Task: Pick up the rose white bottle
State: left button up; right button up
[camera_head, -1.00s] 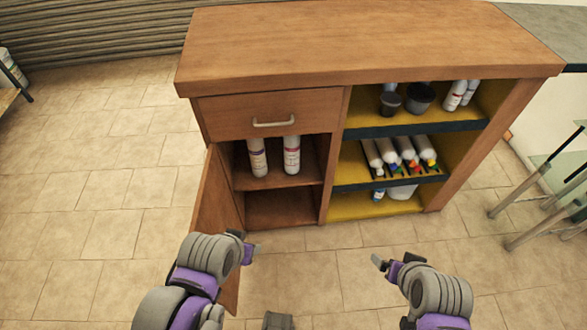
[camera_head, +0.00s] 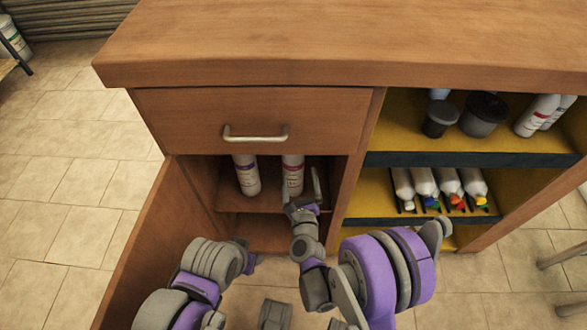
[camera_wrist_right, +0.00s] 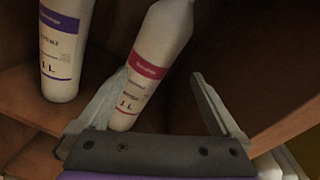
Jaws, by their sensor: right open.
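The rose white bottle (camera_head: 292,172), white with a rose label band, stands on the shelf inside the open cabinet. It also shows in the right wrist view (camera_wrist_right: 155,55), where it looks tilted. My right gripper (camera_head: 301,187) is open and reaches into the cabinet at this bottle. In the wrist view its fingers (camera_wrist_right: 162,85) lie either side of the bottle's lower part, the left finger close to it; I cannot tell whether they touch. My left gripper (camera_head: 246,260) is low in front of the cabinet, its jaws unclear.
A white bottle with a purple label (camera_head: 246,175) stands close left of the rose one. The open door (camera_head: 150,235) is at left, the drawer (camera_head: 245,115) above. To the right, open shelves hold dark pots (camera_head: 483,113) and several lying bottles (camera_head: 424,183).

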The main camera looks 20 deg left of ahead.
aim_at(293, 176)
jog(key=f+m+p, duration=0.1)
jog(key=m, duration=0.1)
jog(key=a+f+m+t+h+p, duration=0.1)
jog(key=f+m, duration=0.1)
jog(key=a+f+m+p, duration=0.1)
jog(key=shift+w+f+m+h+p, duration=0.15)
jog(key=shift+w+m+h+p, duration=0.15)
jog(key=shift+m, duration=0.1)
jog(key=shift+w+a+f+b, duration=0.15)
jog(key=shift+w+a+f, duration=0.05)
jog(key=shift+w, duration=0.35)
jog(key=shift+w+a+f+b, duration=0.15)
jog(key=shift+w+a, duration=0.05)
jog(key=shift+w, duration=0.35)
jog(key=x, duration=0.4)
jog(key=shift+w+a+f, duration=0.15)
jog(key=shift+w+f, duration=0.1)
jog(key=shift+f, duration=0.05)
jog(key=shift+w+a, duration=0.15)
jog(key=shift+w, duration=0.35)
jog(key=shift+r, duration=0.1)
grip_shut()
